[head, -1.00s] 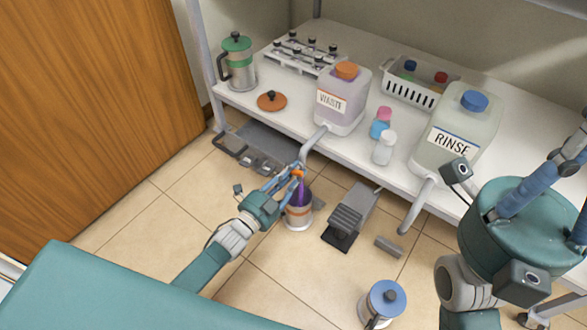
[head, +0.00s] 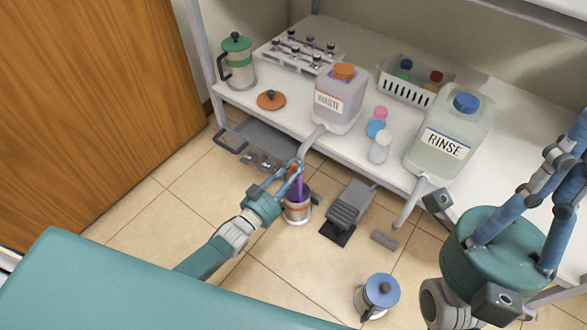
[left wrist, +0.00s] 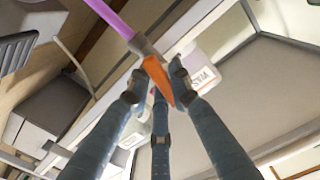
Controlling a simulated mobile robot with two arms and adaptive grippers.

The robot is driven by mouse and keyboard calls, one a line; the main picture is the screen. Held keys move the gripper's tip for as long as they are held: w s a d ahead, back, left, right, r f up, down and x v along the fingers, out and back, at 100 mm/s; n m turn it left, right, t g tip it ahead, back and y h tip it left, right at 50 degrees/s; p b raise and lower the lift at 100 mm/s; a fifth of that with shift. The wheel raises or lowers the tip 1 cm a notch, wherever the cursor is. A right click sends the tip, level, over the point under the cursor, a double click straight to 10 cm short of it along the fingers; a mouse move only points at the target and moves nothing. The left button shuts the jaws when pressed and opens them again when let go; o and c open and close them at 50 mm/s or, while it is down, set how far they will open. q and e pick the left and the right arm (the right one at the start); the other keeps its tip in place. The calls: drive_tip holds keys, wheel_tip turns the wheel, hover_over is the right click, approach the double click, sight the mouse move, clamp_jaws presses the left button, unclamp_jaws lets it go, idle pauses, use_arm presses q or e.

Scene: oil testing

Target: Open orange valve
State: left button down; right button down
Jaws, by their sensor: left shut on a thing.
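The orange valve (left wrist: 158,82) is on the end of the grey spout (head: 309,145) of the jug labelled WASTE (head: 338,112). My left gripper (head: 291,172) is shut on the valve, with its blue fingers around the orange handle in the left wrist view. A purple stream (left wrist: 113,17) runs from the spout. In the head view it falls into the pot (head: 297,207) on the floor below. My right gripper (head: 555,190) is close to the head camera at the right, away from the valve, with its fingertips cut off or unclear.
A RINSE jug (head: 450,135), a white basket (head: 405,88), small bottles (head: 379,148), a green-lidded press (head: 237,62) and an orange lid (head: 271,100) are on the shelf. A foot pedal (head: 349,205) and a blue-lidded pot (head: 381,294) are on the floor. Tiles at left are clear.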

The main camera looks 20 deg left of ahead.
use_arm(q)
drive_tip(key=shift+n, duration=1.2)
drive_tip(key=c, duration=1.5)
unclamp_jaws()
drive_tip(key=shift+c, duration=0.2)
drive_tip(key=v, duration=1.2)
